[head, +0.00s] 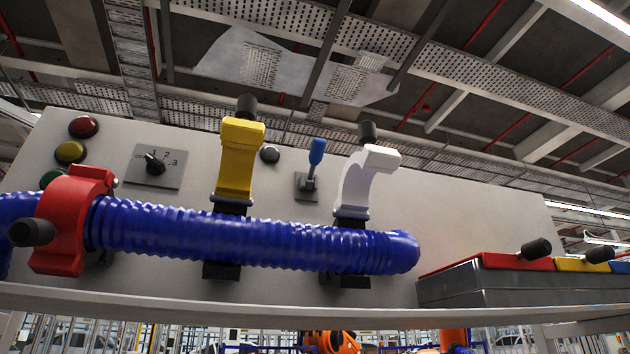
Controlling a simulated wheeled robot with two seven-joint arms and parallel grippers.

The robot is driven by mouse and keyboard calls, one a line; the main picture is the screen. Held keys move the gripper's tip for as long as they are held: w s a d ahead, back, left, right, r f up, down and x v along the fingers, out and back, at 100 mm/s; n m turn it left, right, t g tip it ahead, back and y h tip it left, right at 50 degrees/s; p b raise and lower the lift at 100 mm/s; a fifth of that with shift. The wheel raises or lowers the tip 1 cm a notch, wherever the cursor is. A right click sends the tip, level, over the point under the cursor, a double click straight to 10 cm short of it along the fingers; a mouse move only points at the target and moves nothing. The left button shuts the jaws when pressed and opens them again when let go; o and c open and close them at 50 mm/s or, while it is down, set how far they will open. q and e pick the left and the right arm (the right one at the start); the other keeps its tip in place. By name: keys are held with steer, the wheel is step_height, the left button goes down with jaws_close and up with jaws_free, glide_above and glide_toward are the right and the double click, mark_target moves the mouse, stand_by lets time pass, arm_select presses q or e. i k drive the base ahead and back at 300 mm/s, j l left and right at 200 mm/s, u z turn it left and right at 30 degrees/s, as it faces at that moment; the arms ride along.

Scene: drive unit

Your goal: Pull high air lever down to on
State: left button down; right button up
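A small lever with a blue handle (317,151) stands up from a grey plate (305,188) on the sloped pale panel (460,215). The handle points upward, leaning slightly right. It is the only small toggle-like lever in view, and I see no readable label beside it. It sits between an upright yellow clamp (236,160) and an upright white clamp (357,185). Neither of my grippers shows in the head view, and nothing touches the lever.
A ribbed blue hose (240,240) runs across the panel below the lever. A red clamp (65,222) is around its left part. A rotary switch (155,166) and round buttons are at left. A grey box (500,284) with red and yellow handled parts is at right.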

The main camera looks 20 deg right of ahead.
mark_target(318, 144)
steer(key=k+l+u, duration=0.1)
steer(key=l+u, duration=0.2)
steer(key=l, duration=0.25)
steer(key=k+l+u, duration=0.15)
steer(key=l+u, duration=0.15)
steer(key=l, duration=0.2)
steer(key=k+l+u, duration=0.3)
steer(key=l, duration=0.2)
steer(key=k+l+u, duration=0.15)
steer(key=l+u, duration=0.15)
steer(key=l, duration=0.15)
steer(key=k+l+u, duration=0.3)
